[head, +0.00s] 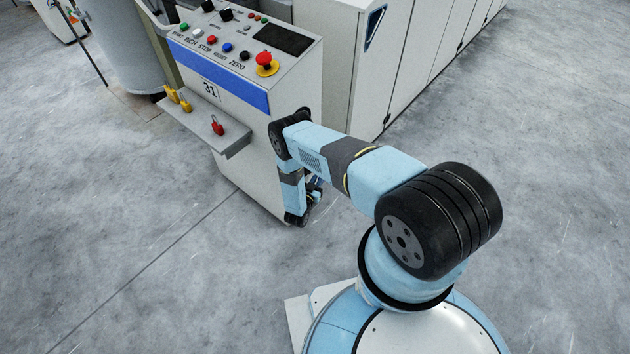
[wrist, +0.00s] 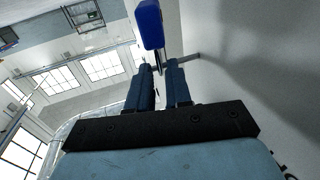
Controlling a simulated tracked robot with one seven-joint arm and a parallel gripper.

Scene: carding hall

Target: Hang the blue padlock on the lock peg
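The blue padlock (wrist: 150,25) is at the top of the wrist view, just beyond my fingertips. My gripper (wrist: 160,66) points toward it. Its two dark fingers stand close together, with the padlock's thin shackle between their tips, and it appears shut on that shackle. A short grey peg (wrist: 191,57) sticks out from a pale wall at the right, close beside the right fingertip. I cannot tell whether the shackle is around the peg or beside it. In the head view my arm hides the padlock and peg, low by the console's right front corner.
The console (head: 240,100) has buttons, a red emergency knob (head: 264,59) and a ledge (head: 237,143). A red padlock (head: 217,127) and yellow padlocks (head: 185,103) are at the ledge. Tall cabinets (head: 375,60) stand behind. The floor to the left and right is clear.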

